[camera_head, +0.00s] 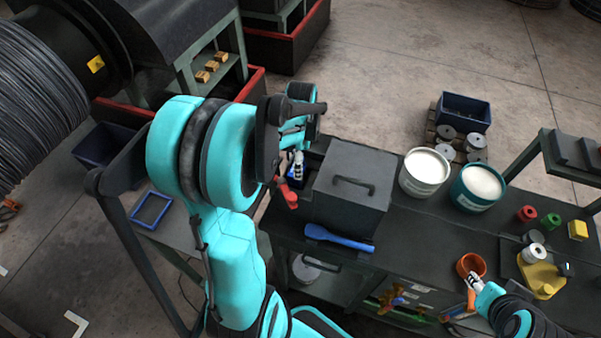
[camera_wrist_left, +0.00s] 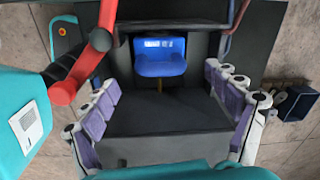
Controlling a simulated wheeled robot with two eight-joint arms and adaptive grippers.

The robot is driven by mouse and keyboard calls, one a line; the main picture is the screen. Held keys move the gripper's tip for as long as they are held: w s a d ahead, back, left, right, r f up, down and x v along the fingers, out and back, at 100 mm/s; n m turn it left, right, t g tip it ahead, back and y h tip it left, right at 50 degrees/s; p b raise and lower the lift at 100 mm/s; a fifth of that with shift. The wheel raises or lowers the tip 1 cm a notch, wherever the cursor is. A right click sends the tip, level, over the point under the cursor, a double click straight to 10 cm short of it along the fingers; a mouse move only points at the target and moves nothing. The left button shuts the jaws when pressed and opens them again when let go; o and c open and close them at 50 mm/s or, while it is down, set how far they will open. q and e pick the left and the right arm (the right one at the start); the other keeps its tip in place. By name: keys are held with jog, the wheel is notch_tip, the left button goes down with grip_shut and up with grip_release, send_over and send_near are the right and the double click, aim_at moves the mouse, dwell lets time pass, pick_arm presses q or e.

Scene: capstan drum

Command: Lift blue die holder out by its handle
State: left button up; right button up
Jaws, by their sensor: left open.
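The blue die holder (camera_wrist_left: 160,57) shows in the left wrist view, at the back of a dark open-fronted box (camera_wrist_left: 135,118). A thin brass-coloured piece hangs below it. My left gripper (camera_wrist_left: 162,80) is open, its purple-padded fingers spread to either side with the holder between and beyond them. Nothing is between the pads. In the head view my left gripper (camera_head: 297,165) is at the left side of the dark box, largely hidden by my arm. The holder cannot be made out clearly there. My right gripper (camera_head: 474,283) is by an orange cup (camera_head: 471,266).
A black box with a top handle (camera_head: 350,190) stands beside my left gripper. A blue scoop (camera_head: 338,238) is at the bench edge. Two tubs (camera_head: 424,170) stand further right.

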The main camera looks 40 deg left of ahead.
pick_arm(q)
jog(key=f, duration=0.4)
jog(key=shift+w+a, duration=0.1)
jog(key=shift+a, duration=0.2)
jog(key=c, duration=1.4)
